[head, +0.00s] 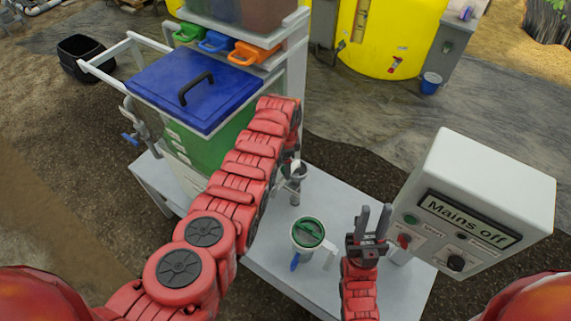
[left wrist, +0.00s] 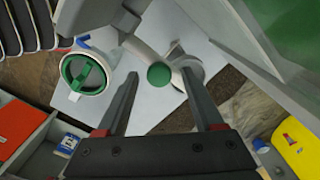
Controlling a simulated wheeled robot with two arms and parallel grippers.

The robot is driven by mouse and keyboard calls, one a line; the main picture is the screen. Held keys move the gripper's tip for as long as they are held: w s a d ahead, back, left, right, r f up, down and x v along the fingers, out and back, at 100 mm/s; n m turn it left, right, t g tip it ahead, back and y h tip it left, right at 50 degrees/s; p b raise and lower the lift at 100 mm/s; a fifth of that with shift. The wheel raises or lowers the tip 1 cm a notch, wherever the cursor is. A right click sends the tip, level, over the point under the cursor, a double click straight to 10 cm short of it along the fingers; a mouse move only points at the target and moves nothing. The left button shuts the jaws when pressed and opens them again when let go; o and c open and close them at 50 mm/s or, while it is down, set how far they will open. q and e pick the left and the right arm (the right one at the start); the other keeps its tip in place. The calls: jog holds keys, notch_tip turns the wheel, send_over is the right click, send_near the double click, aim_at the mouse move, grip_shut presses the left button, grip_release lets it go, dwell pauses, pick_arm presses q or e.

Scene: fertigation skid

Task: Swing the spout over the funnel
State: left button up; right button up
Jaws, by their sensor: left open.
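A grey curved spout (left wrist: 142,48) with a round green knob (left wrist: 159,75) shows in the left wrist view. The knob appears between the two apart fingers of my left gripper (left wrist: 161,102), which is open; I cannot tell whether they touch it. In the head view my left arm hides most of this gripper, and a grey pipe-like part (head: 296,172) shows beside the arm. A round white vessel with a green top (head: 307,232) stands on the bench; it also shows in the left wrist view (left wrist: 84,75). I cannot clearly make out the funnel. My right gripper (head: 374,216) is open and empty.
The white bench (head: 258,258) carries a control box (head: 478,200) reading "Mains off" at the right. A green tank with a blue lid (head: 190,88) stands behind my left arm. A yellow tank (head: 385,35) is at the back.

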pick_arm(q)
jog(key=shift+f, duration=0.15)
grip_shut()
dwell(0.4)
dwell(1.1)
